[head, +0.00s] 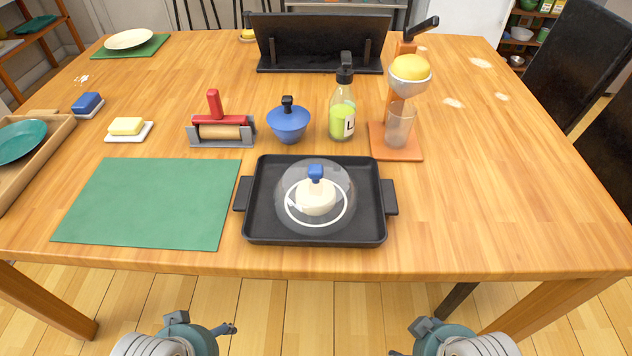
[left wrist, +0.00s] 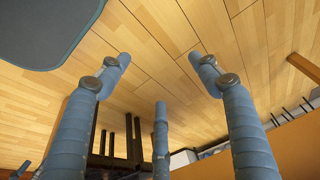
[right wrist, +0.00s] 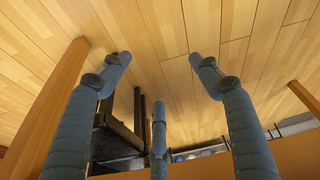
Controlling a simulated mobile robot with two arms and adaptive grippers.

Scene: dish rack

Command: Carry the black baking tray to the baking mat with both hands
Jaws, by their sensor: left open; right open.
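The black baking tray (head: 262,226) lies flat near the front edge of the table, with a handle on its left and right sides. A clear dome with a blue knob (head: 316,172) stands on it over a pale round item. A green mat (head: 150,203), likely the baking mat, lies flat and bare just left of the tray. In the head view my arms show only at the bottom, in front of the table. My left gripper (left wrist: 160,75) is open and empty over the floor in the left wrist view. My right gripper (right wrist: 160,75) is open and empty too.
Behind the tray stand a red-handled roller tool (head: 217,130), a blue lidded pot (head: 288,122), a green bottle (head: 342,110) and an orange juicer stand (head: 397,150). A butter dish (head: 128,129) is behind the mat. A wooden tray (head: 45,150) is at far left. The table's right side is clear.

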